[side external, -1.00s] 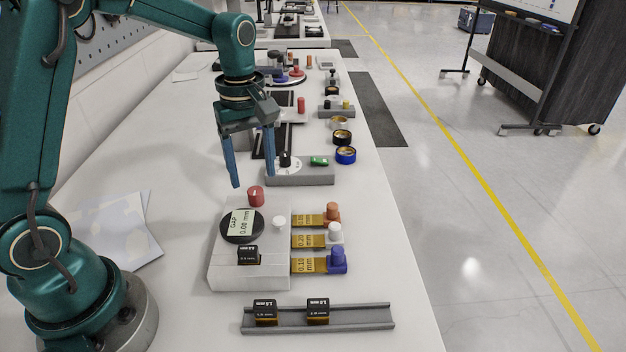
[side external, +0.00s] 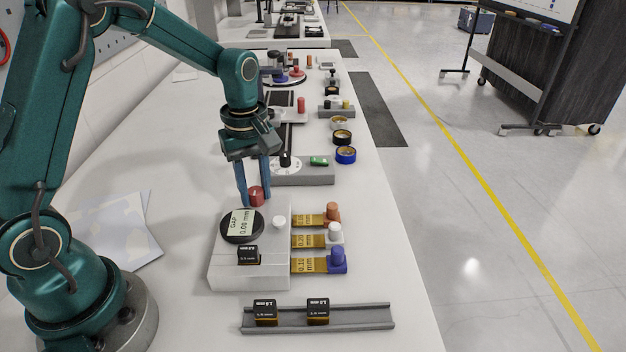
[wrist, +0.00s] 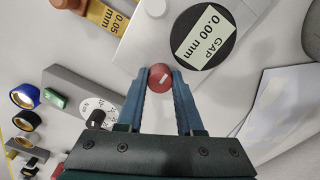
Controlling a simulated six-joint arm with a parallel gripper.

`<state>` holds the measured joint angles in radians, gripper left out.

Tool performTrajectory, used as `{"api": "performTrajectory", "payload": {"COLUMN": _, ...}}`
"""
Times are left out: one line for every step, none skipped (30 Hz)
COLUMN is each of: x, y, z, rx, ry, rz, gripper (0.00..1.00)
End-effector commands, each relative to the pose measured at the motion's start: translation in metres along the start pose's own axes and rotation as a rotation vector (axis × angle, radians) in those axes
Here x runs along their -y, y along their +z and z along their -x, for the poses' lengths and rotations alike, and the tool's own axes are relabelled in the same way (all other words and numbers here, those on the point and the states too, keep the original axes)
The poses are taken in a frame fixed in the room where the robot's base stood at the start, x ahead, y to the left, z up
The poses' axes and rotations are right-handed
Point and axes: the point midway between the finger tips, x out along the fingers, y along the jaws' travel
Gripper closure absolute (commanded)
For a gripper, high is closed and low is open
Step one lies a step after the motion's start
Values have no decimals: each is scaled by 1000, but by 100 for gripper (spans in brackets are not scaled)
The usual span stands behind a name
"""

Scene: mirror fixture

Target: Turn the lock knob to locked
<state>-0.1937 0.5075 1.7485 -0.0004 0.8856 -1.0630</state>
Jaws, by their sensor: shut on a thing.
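A red lock knob (side external: 256,196) with a pale mark on its top stands at the back edge of the light grey fixture (side external: 222,270). My gripper (side external: 255,200) points down over it with its blue fingers on either side. In the wrist view the fingertips close on the red knob (wrist: 160,78), one on each side. The pale mark on the knob also shows there, slightly slanted. The round black dial (side external: 241,237) beside it reads GAP 0.00 mm. Any lock lettering near the knob cannot be made out.
A white button (side external: 279,222) and orange gauge strips with orange, white and blue knobs (side external: 337,258) are on the fixture's right. A grey rail (side external: 350,318) with two black blocks lies in front. A grey box with a dial (side external: 315,176) stands behind. Papers (side external: 125,230) lie left.

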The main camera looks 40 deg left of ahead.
Motion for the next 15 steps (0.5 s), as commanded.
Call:
{"api": "performTrajectory", "payload": {"x": 0, "y": 0, "z": 0, "rx": 0, "ry": 0, "rz": -2, "gripper": 100}}
{"api": "performTrajectory", "payload": {"x": 0, "y": 0, "z": 0, "rx": 0, "ry": 0, "rz": -5, "gripper": 100}}
{"api": "performTrajectory", "payload": {"x": 0, "y": 0, "z": 0, "rx": 0, "ry": -1, "rz": -9, "gripper": 100}}
{"api": "performTrajectory", "payload": {"x": 0, "y": 0, "z": 0, "rx": 0, "ry": -1, "rz": -14, "gripper": 100}}
{"api": "performTrajectory", "payload": {"x": 0, "y": 0, "z": 0, "rx": 0, "ry": -1, "rz": -20, "gripper": 100}}
{"api": "performTrajectory", "payload": {"x": 0, "y": 0, "z": 0, "rx": 0, "ry": -1, "rz": -32, "gripper": 100}}
{"api": "performTrajectory", "payload": {"x": 0, "y": 0, "z": 1, "rx": 0, "ry": -1, "rz": -42, "gripper": 100}}
{"api": "performTrajectory", "payload": {"x": 0, "y": 0, "z": 1, "rx": 0, "ry": -1, "rz": -53, "gripper": 100}}
{"api": "performTrajectory", "payload": {"x": 0, "y": 0, "z": 1, "rx": 0, "ry": -1, "rz": -73, "gripper": 100}}
{"api": "performTrajectory", "payload": {"x": 0, "y": 0, "z": 1, "rx": 0, "ry": -1, "rz": -88, "gripper": 100}}
{"api": "performTrajectory", "payload": {"x": 0, "y": 0, "z": 1, "rx": 0, "ry": -1, "rz": -106, "gripper": 100}}
{"api": "performTrajectory", "payload": {"x": 0, "y": 0, "z": 1, "rx": 0, "ry": -1, "rz": -132, "gripper": 100}}
{"api": "performTrajectory", "payload": {"x": 0, "y": 0, "z": 1, "rx": -1, "ry": -1, "rz": -153, "gripper": 100}}
{"api": "performTrajectory", "payload": {"x": 0, "y": 0, "z": 1, "rx": -1, "ry": -1, "rz": -176, "gripper": 100}}
{"api": "performTrajectory", "payload": {"x": 0, "y": 0, "z": 1, "rx": -1, "ry": -1, "rz": -209, "gripper": 100}}
